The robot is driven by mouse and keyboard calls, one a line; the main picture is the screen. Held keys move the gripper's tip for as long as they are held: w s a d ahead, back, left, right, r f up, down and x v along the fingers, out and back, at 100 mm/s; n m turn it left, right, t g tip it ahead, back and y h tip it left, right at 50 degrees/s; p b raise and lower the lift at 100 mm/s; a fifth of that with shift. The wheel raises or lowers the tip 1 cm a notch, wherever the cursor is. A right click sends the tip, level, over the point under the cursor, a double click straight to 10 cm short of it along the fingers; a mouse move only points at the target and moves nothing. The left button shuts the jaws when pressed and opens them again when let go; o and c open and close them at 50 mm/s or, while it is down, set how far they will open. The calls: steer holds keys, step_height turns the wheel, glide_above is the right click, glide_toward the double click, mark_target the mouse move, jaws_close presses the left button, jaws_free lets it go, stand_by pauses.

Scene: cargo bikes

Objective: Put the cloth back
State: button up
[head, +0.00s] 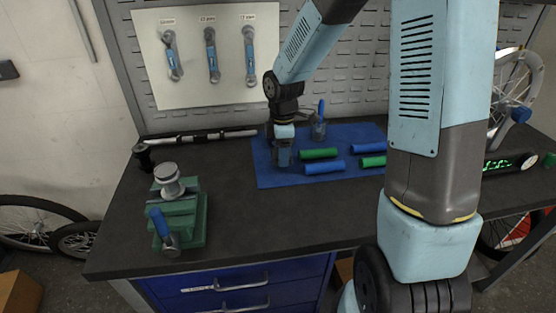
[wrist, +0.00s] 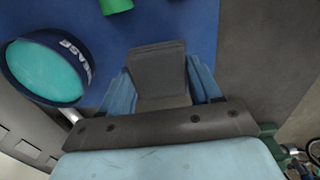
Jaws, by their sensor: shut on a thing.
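My gripper (head: 283,146) reaches down over the left part of the blue mat (head: 262,174) on the dark workbench. In the wrist view its grey fingers (wrist: 160,78) are shut on what looks like the folded light-blue cloth (wrist: 204,80), whose layered edges stick out on both sides of the fingers. In the head view the cloth is small and hard to tell from the gripper. I cannot tell whether it touches the mat.
A jar (head: 319,131) with a blue-handled tool stands just right of my gripper. A round tin (wrist: 45,70) shows close by in the wrist view. Green and blue grips (head: 318,154) lie on the mat. A green vise (head: 180,215) stands left; bench between is clear.

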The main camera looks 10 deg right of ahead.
steer(key=shift+w+f, duration=0.1)
steer(key=shift+f, duration=1.55)
steer(key=o, duration=1)
